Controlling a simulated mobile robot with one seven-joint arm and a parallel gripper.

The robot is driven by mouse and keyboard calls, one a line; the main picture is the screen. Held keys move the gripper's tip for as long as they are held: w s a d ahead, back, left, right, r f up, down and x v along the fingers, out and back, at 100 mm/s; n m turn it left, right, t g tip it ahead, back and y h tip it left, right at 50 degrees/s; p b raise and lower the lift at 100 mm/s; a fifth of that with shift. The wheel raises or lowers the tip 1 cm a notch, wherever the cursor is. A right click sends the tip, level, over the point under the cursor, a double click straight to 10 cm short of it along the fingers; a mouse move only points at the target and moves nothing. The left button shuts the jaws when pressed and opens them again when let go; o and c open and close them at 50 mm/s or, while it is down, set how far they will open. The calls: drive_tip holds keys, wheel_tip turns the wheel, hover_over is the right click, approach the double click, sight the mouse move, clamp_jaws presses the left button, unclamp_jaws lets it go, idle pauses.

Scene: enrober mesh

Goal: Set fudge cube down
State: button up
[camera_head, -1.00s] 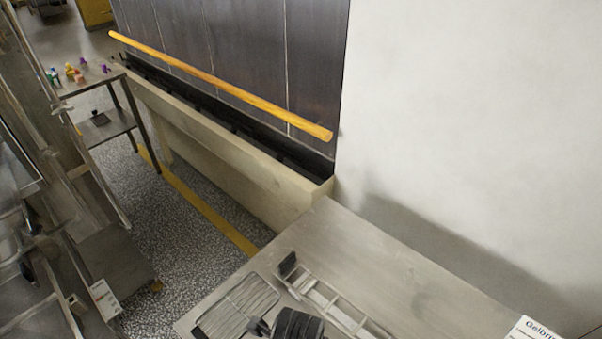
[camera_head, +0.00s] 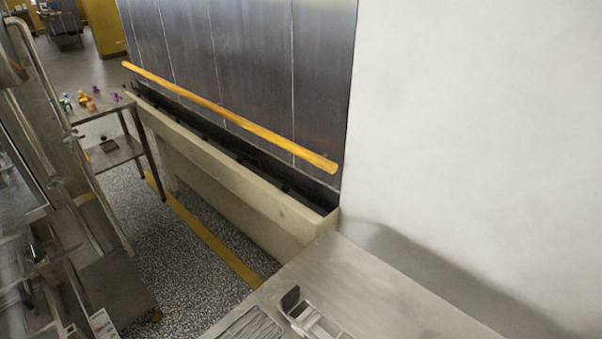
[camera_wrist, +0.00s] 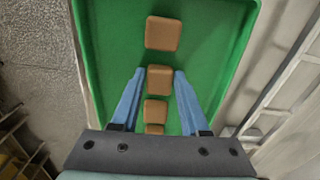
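Several brown fudge cubes lie roughly in a line over a green tray (camera_wrist: 215,35) in the wrist view. The fudge cube at the far end (camera_wrist: 163,33) looks largest and stands clear of my gripper. My gripper (camera_wrist: 160,74) has two blue fingers with their tips on either side of the second fudge cube (camera_wrist: 159,80). The fingertips are very close to its sides; I cannot tell whether they touch it or whether it rests on the tray. A third fudge cube (camera_wrist: 155,111) is nearer the gripper body, and another (camera_wrist: 154,129) is partly hidden by that body.
In the head view a metal table (camera_head: 385,290) stands at the lower right beside a white wall. A yellow rail (camera_head: 230,117) runs along dark panels. A side table (camera_head: 95,105) with small coloured items is at the far left. Metal equipment fills the left edge.

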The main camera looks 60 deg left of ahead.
drive_tip(key=shift+o, duration=1.2)
drive_tip(key=shift+r, duration=0.1)
